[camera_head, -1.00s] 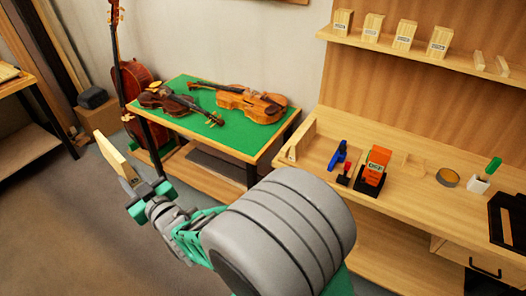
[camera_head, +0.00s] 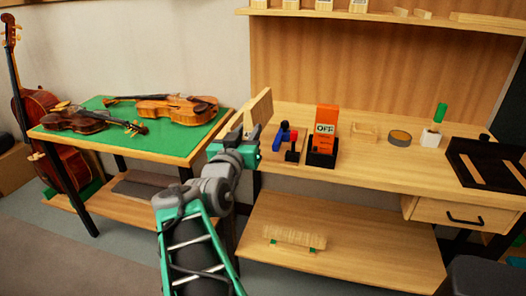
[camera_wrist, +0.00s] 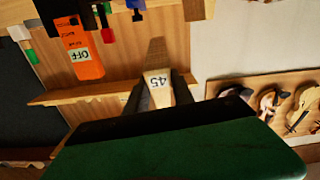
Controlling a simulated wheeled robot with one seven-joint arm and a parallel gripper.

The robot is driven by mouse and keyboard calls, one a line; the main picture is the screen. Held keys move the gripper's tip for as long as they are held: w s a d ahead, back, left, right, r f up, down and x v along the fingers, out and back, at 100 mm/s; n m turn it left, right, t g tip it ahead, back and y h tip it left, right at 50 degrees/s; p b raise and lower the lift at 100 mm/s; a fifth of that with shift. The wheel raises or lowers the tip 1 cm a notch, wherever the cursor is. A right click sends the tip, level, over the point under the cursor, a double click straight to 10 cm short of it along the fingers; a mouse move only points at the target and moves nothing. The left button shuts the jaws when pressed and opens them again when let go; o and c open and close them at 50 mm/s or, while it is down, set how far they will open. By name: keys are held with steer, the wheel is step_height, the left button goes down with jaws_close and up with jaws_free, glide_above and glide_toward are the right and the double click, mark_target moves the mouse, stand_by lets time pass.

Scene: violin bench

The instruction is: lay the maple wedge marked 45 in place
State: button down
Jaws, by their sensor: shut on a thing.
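My gripper (camera_head: 236,146) is shut on the pale maple wedge (camera_wrist: 158,75), whose "45" label shows in the wrist view between the dark fingers (camera_wrist: 160,92). In the head view the wedge (camera_head: 232,136) is small and partly hidden by the gripper, in front of the bench's left end. It is held up, and no contact with the bench shows. I cannot tell which spot is the wedge's place.
The bench (camera_head: 400,165) has an upright end board (camera_head: 259,107), a blue clamp (camera_head: 283,134), an orange box marked OFF (camera_head: 325,128), a tape roll (camera_head: 400,138) and a black tray (camera_head: 470,160). Violins lie on a green-topped table (camera_head: 95,135). A wood block (camera_head: 295,237) is on the lower shelf.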

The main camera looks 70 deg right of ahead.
steer(key=shift+m+h, duration=0.3)
steer(key=shift+h, duration=0.2)
steer(key=w+d+f+b, duration=0.1)
steer(key=d+f, duration=0.2)
steer(key=d, duration=0.1)
steer(key=w+d+f+b, duration=0.1)
steer(key=d+f, duration=0.2)
steer(key=d, duration=0.1)
steer(key=w+d+f+b, duration=0.1)
steer(key=w+d+f, duration=0.1)
steer(key=d+f, duration=0.1)
steer(key=shift+d+b, duration=0.35)
steer(key=shift+d, duration=0.1)
steer(key=shift+w+d+f, duration=0.1)
steer(key=shift+d+f, duration=0.1)
steer(key=shift+f, duration=0.1)
step_height(320, 180, down, 3)
steer(key=shift+w+d+f+b, duration=0.1)
steer(key=shift+d+f+b, duration=0.1)
steer(key=shift+b, duration=0.25)
steer(key=shift+a+r, duration=0.1)
steer(key=c, duration=1.5)
jaws_free()
steer(key=shift+f, duration=0.3)
steer(key=shift+c, duration=0.2)
steer(key=o, duration=0.5)
steer(key=shift+r, duration=0.1)
steer(key=shift+c, duration=0.2)
